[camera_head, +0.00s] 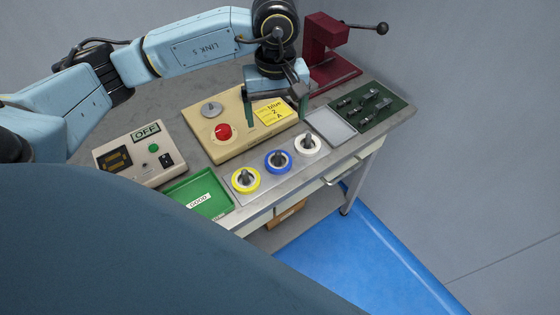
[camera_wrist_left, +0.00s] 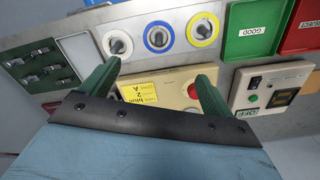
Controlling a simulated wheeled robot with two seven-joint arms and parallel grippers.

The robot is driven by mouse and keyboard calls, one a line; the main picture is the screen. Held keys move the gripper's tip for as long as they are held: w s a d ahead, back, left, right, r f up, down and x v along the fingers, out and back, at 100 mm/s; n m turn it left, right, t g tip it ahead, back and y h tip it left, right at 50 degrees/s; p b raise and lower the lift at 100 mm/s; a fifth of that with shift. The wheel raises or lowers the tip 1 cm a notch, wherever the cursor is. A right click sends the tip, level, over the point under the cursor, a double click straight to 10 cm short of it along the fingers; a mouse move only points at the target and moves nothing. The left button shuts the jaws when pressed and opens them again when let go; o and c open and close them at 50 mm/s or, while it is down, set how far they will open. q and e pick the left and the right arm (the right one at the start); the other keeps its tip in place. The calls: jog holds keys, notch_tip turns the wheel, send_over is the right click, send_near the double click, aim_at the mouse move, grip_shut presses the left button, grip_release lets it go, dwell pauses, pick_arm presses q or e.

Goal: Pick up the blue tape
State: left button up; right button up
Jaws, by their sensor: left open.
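The blue tape (camera_head: 278,169) is a ring around a dark spindle, between a yellow tape (camera_head: 240,188) and a white tape (camera_head: 312,151) on a grey strip along the table's front. In the left wrist view the blue tape (camera_wrist_left: 158,49) lies beyond the fingertips, between the other two. My left gripper (camera_head: 277,112) is open and empty. Its green fingers point down over the beige box, behind the tape row, apart from the blue tape. The left wrist view shows both fingers (camera_wrist_left: 157,72) spread wide. My right gripper is in neither view.
The beige box (camera_head: 200,125) has a red knob and a yellow note reading "blue 2 A". A control box (camera_head: 128,165) marked OFF and a green GOOD tray (camera_head: 215,188) are at left.

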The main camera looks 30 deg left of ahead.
aim_at(279, 154)
pick_arm(q)
notch_tip(279, 154, down, 9)
jog(key=shift+f+b, duration=0.15)
jog(key=shift+b, duration=0.35)
jog(key=f, duration=0.3)
jog(key=d+f, duration=0.1)
jog(key=shift+s+f, duration=0.25)
jog(key=shift+f, duration=0.15)
jog(key=shift+a+f, duration=0.1)
jog(key=shift+f, duration=0.3)
jog(key=c, duration=1.1)
jog(key=shift+r, duration=0.1)
